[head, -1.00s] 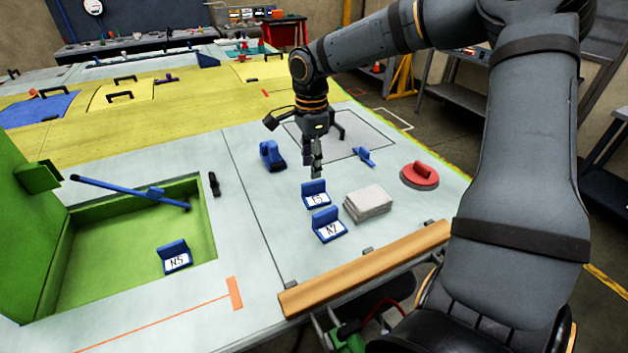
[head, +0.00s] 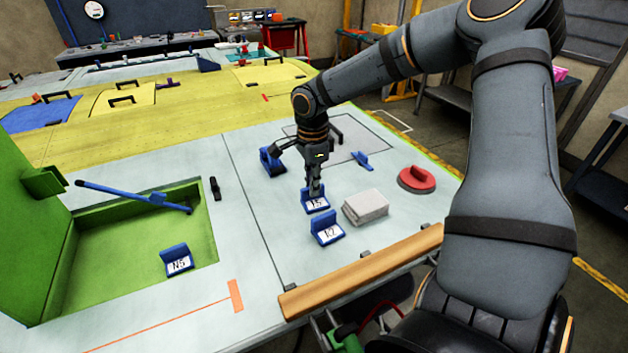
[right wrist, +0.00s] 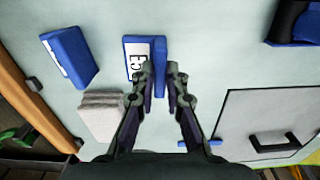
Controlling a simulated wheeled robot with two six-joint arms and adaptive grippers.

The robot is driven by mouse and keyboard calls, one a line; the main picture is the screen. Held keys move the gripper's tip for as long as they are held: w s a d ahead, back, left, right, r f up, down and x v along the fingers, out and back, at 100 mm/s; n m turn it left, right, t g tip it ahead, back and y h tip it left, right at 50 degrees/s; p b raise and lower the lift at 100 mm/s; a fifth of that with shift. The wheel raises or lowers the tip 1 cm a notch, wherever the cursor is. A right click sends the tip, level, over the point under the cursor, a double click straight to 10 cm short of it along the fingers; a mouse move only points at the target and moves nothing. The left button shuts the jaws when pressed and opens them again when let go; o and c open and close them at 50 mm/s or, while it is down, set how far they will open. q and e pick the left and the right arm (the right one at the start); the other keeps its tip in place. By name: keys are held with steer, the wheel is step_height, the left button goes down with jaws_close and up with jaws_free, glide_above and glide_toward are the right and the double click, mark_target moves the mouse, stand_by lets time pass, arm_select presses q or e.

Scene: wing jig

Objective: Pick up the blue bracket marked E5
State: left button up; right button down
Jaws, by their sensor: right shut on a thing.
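A blue bracket (head: 314,206) with a white label stands on the pale table top, behind another blue bracket. In the right wrist view the label of this bracket (right wrist: 131,58) shows an E; the rest is partly covered by a finger. My right gripper (head: 315,188) points down at it, and in the right wrist view its fingertips (right wrist: 158,72) are shut on the bracket's upright wall. The bracket appears to rest on the table. My left gripper is not in view.
Another labelled blue bracket (head: 326,228) stands just in front, and a grey block (head: 366,207) to the right. A red disc with a handle (head: 417,179) lies farther right. A bracket marked N5 (head: 177,261) sits in the green recess (head: 125,243). A wooden rail (head: 362,270) edges the front.

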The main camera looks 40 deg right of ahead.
stand_by(0.4)
steer(key=shift+w+r, duration=0.1)
steer(key=shift+r, duration=0.2)
step_height(320, 180, up, 3)
steer(key=shift+f+b, duration=0.2)
steer(key=shift+b, duration=0.6)
steer(key=s+a+r+p, duration=0.7)
steer(key=s+a+r, duration=0.2)
steer(key=a, duration=0.1)
steer(key=shift+s+a+r, duration=0.2)
steer(key=shift+s+r, duration=0.05)
steer(key=shift+r, duration=0.15)
